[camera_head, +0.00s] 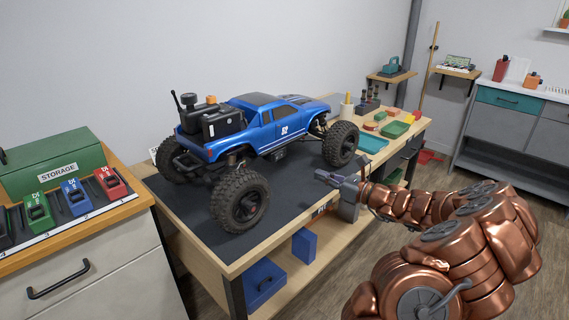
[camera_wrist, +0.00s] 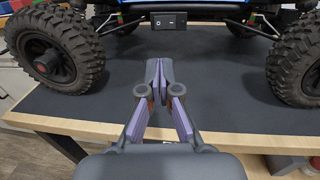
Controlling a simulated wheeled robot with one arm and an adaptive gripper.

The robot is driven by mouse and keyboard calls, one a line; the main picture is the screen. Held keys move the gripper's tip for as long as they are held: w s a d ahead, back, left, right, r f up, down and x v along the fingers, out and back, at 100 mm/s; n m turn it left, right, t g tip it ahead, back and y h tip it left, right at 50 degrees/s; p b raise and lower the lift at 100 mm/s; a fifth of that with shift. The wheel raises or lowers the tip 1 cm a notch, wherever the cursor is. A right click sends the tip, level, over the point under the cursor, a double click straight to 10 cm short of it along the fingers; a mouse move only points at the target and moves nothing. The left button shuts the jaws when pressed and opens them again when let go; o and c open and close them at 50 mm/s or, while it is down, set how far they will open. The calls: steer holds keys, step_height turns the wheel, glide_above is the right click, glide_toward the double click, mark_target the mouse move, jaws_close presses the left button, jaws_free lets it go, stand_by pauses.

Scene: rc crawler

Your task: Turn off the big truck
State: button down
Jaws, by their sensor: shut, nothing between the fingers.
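The big truck (camera_head: 265,122) is a blue crawler with number 52 on its side and large black tyres. It stands on the dark mat (camera_head: 300,190) of the workbench. In the wrist view a small black box with a rocker switch (camera_wrist: 180,22) hangs under the truck's side between the wheels. Its white marks are small, and I cannot tell which side is pressed. My gripper (camera_wrist: 160,65) is shut and empty, over the bench's front edge, pointing at the switch but apart from it.
Wheels flank the switch: the left wheel (camera_wrist: 55,60) and the right wheel (camera_wrist: 298,70). The mat between them is clear. A storage cabinet (camera_head: 60,165) with coloured battery blocks stands at left. Trays (camera_head: 372,143) and small parts lie at the bench's far end.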

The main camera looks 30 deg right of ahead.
mark_target(277, 159)
steer(key=x, duration=1.4)
steer(key=shift+w+a+p, duration=0.25)
steer(key=shift+p, duration=0.15)
steer(key=shift+d, duration=0.1)
steer(key=s+d, duration=0.1)
steer(key=s, duration=1.3)
steer(key=shift+d, duration=0.2)
stand_by(0.5)
